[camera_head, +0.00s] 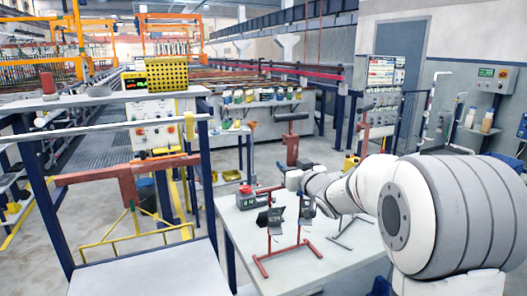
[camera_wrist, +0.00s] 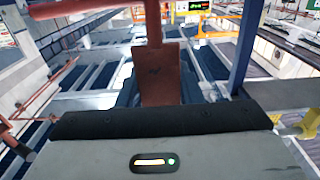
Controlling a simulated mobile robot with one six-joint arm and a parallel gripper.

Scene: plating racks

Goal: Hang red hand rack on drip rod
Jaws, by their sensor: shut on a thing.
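A red hand rack (camera_head: 292,153) stands upright above my gripper (camera_head: 291,181), with a dark bar across its top in the head view. In the wrist view the rack's flat red plate (camera_wrist: 160,78) rises from behind the black jaw edge (camera_wrist: 160,121), with a thin stem above it. My gripper is shut on this rack over the work table; its fingertips are mostly hidden. A grey horizontal rod (camera_head: 105,130), likely the drip rod, spans the blue-posted stand at the left, apart from the rack.
A red-brown crossbar (camera_head: 90,175) crosses the stand lower down. The white table (camera_head: 245,240) bears a red stand with black clips (camera_head: 271,219) and a red-grey box (camera_head: 246,200). A floor gap separates table and stand.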

